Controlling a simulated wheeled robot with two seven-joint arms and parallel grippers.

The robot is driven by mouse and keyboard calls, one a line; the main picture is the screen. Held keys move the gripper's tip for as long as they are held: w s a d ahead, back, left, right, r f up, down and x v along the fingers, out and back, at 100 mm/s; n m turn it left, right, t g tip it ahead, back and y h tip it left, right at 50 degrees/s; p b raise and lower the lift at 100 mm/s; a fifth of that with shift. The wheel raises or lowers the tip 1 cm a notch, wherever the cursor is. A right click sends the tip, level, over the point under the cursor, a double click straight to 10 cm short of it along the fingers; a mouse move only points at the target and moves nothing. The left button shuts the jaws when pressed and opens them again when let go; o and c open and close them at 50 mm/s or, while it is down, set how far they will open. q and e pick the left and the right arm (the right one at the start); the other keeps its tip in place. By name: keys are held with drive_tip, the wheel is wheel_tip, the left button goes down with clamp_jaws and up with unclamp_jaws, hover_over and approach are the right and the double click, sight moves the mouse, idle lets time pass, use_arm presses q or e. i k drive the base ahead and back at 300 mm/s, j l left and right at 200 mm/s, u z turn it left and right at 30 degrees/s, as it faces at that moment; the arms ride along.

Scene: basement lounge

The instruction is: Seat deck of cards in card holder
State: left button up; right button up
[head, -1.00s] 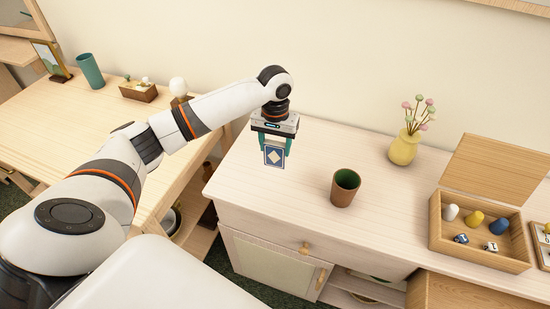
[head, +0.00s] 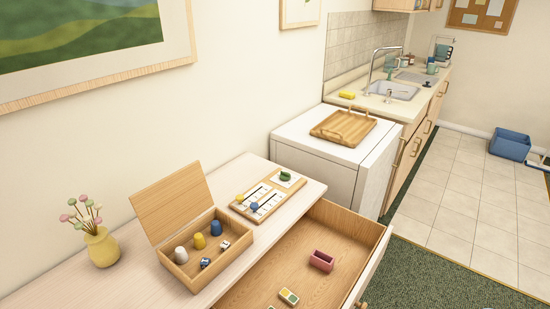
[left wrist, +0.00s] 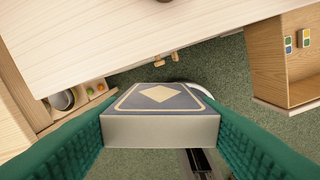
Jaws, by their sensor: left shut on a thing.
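The deck of cards (left wrist: 160,96), dark blue with a cream border and diamond on top and pale sides, is between the green fingers of my left gripper (left wrist: 160,128) in the left wrist view. The gripper is shut on it, and green carpet shows below. A small dark-pink open-topped box (head: 321,261), which looks like the card holder, sits in the open drawer (head: 262,276) in the head view. It looks empty. My left gripper is outside the head view, and my right gripper is in neither view.
On the cabinet top stand a flower vase (head: 102,248), an open wooden box (head: 183,270) with pegs and dice, and a slider board (head: 268,196). A small green-and-yellow piece (head: 288,297) lies in the drawer. Behind is a white appliance (head: 330,150) with a wooden tray (head: 343,126).

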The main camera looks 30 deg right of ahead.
sight(324, 262)
drive_tip(key=z, duration=1.8)
drive_tip(key=i+j+z, duration=0.15)
drive_tip(key=z, duration=0.2)
drive_tip(key=i+j+z, duration=0.1)
drive_tip(key=j+z, duration=0.55)
drive_tip(key=i+l, duration=0.05)
drive_tip(key=i, duration=0.05)
